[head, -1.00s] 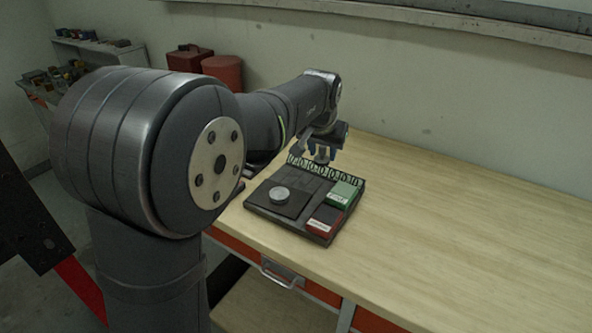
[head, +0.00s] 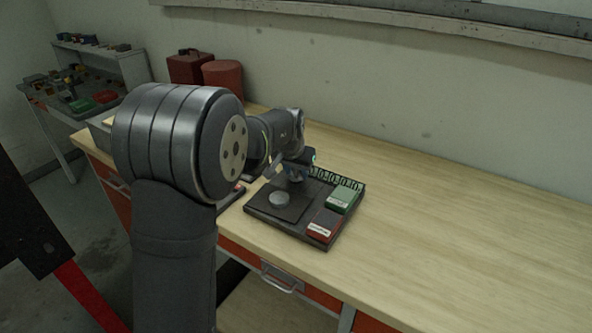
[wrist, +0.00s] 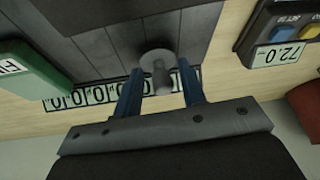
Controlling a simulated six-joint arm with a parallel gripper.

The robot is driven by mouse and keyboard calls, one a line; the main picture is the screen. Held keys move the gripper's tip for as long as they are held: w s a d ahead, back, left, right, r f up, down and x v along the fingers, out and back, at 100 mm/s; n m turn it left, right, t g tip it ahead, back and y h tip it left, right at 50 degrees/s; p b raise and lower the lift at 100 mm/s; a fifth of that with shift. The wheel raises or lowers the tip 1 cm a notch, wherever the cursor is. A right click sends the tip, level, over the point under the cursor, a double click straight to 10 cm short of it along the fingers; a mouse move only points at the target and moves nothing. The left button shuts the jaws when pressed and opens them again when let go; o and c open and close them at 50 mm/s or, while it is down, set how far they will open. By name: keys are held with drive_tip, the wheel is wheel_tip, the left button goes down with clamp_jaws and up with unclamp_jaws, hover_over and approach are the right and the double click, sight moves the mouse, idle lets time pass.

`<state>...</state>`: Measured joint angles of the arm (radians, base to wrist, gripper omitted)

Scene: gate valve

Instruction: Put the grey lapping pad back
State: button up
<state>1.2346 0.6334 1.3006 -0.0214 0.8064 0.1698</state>
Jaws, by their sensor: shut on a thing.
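My gripper (head: 296,178) hangs over the back left part of a dark tray (head: 262,214). In the wrist view its two blue fingers (wrist: 163,95) are shut on a small grey piece with a round stem (wrist: 159,68), which I take for the grey lapping pad. Its lower end is against the dark tray surface in that view; I cannot tell whether it touches. A silver disc (head: 280,198) lies on a black square (head: 297,211) in the tray. A row of numbered labels (head: 335,178) runs along the tray's back edge.
A green box (head: 342,197) and a red box (head: 323,226) sit at the tray's right side. A device reading 72.0 (wrist: 279,54) shows at the right of the wrist view. The wooden bench top (head: 450,230) is clear to the right. Red containers (head: 222,76) stand behind.

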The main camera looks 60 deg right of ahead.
drive_tip(key=o, duration=0.9)
drive_tip(key=shift+f, duration=0.1)
drive_tip(key=shift+o, duration=0.2)
drive_tip(key=v, duration=1.2)
drive_tip(key=x, duration=1.2)
drive_tip(key=shift+f, duration=0.2)
wheel_tip(320, 180, up, 3)
drive_tip(key=shift+r, duration=0.65)
